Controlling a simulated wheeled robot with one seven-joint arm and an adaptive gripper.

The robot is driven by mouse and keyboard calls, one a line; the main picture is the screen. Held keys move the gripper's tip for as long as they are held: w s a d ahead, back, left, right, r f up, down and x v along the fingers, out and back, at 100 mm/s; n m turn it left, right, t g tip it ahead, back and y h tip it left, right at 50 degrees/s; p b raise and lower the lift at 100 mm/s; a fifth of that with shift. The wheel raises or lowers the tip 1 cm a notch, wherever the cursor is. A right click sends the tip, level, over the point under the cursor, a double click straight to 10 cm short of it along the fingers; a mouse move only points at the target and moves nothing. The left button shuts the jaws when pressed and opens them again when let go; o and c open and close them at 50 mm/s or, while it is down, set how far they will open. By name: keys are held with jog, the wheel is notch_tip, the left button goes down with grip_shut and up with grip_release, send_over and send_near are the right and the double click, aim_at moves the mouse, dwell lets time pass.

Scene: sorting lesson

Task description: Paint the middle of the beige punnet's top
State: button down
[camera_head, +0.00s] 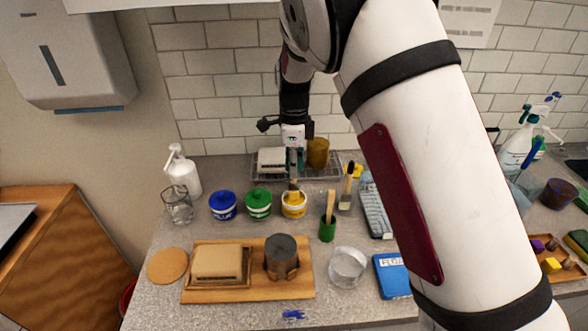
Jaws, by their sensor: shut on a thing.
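The beige punnet (217,262) is a pale box shape with a plain top. It sits in a wooden frame at the left of a wooden board (205,297). My gripper (295,162) is at the back of the counter, pointing down above the yellow paint pot (294,209). It is shut on what looks like a paintbrush (293,187), whose lower end is at the mouth of the yellow pot; how deep it reaches is hard to tell. The blue pot (222,207) and green pot (259,205) stand to its left.
A dark grey cylinder (281,256) in a wooden holder stands right of the punnet. A green cup with a brush (327,229), a glass bowl (347,267) and a blue scale (391,277) are further right. A wire rack is behind. A blue smear (293,314) marks the front counter.

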jog(key=shift+r+p, duration=0.35)
jog(key=shift+r, duration=2.55)
